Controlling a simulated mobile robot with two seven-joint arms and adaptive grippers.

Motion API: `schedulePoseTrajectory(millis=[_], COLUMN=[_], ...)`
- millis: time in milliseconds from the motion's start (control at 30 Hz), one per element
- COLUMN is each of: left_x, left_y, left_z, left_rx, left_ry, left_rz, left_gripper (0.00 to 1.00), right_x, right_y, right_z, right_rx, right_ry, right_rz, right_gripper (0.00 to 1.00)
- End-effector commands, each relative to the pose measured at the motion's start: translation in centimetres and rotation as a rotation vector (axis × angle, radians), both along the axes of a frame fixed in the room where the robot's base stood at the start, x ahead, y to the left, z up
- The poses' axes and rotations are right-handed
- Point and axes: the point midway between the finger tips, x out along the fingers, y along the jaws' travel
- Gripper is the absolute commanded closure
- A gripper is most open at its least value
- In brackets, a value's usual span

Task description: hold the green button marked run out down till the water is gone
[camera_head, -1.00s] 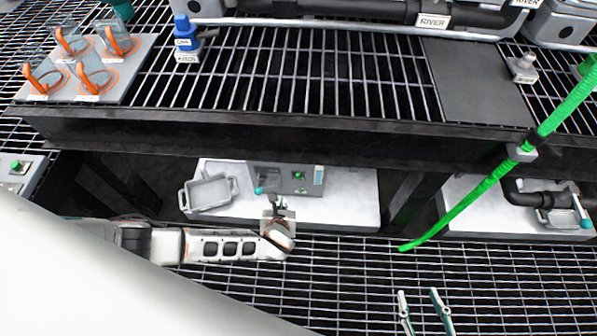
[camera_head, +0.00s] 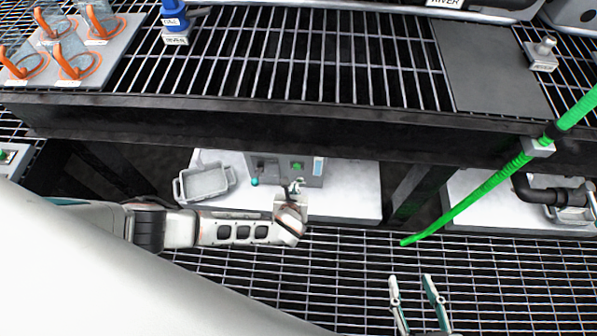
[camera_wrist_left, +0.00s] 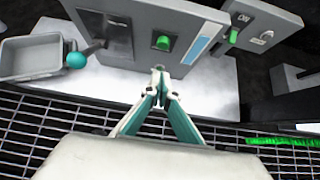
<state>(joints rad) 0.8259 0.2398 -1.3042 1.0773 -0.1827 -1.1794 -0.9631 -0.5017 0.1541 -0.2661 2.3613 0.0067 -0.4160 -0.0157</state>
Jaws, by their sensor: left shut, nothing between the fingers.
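The green button (camera_head: 297,165) sits on the front of a grey control box (camera_head: 270,170) under the grating shelf. It also shows in the left wrist view (camera_wrist_left: 163,43) on a dark plate, with a pale blue sight strip (camera_wrist_left: 195,50) beside it. My left gripper (camera_head: 297,186) is shut and empty, just in front of the box; in the left wrist view its fingertips (camera_wrist_left: 158,70) are below the button and appear apart from it. The button's lettering is too small to read. My right gripper (camera_head: 415,280) is open and empty over the floor grating.
A lever with a teal knob (camera_wrist_left: 76,60) stands left of the button. A grey tray (camera_head: 205,182) lies left of the box. A green hose (camera_head: 470,200) hangs at the right. The shelf's dark front beam (camera_head: 300,130) runs above the box.

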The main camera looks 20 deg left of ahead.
Motion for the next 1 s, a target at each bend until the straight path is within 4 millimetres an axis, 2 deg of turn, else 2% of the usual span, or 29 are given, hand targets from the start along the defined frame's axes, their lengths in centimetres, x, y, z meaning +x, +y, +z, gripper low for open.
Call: schedulePoseTrajectory(millis=[33, 233, 300, 500, 1000], left_x=[-0.1, 2.6, 4.1, 6.2, 7.0], left_y=[0.2, 1.0, 1.4, 1.9, 2.1], left_z=[-2.0, -4.3, -3.6, -3.2, -2.9], left_rx=[0.002, 0.003, 0.001, 0.002, 0.001], left_ry=[0.016, 0.015, 0.007, 0.004, 0.000], left_rz=[0.000, 0.000, 0.000, 0.000, 0.001], left_gripper=[1.00, 1.00, 1.00, 1.00, 1.00], right_x=[-0.4, 0.2, 0.5, 0.7, 0.9], right_y=[0.4, 1.8, 1.9, 2.3, 2.4], right_z=[-0.8, 0.0, 0.5, 1.0, 1.4], right_rx=[0.014, 0.081, 0.091, 0.113, 0.119], right_ry=[0.015, -0.005, -0.014, -0.025, -0.031], right_rz=[-0.002, -0.012, -0.013, -0.018, -0.019], right_gripper=[0.60, 0.60, 0.60, 0.60, 0.60])
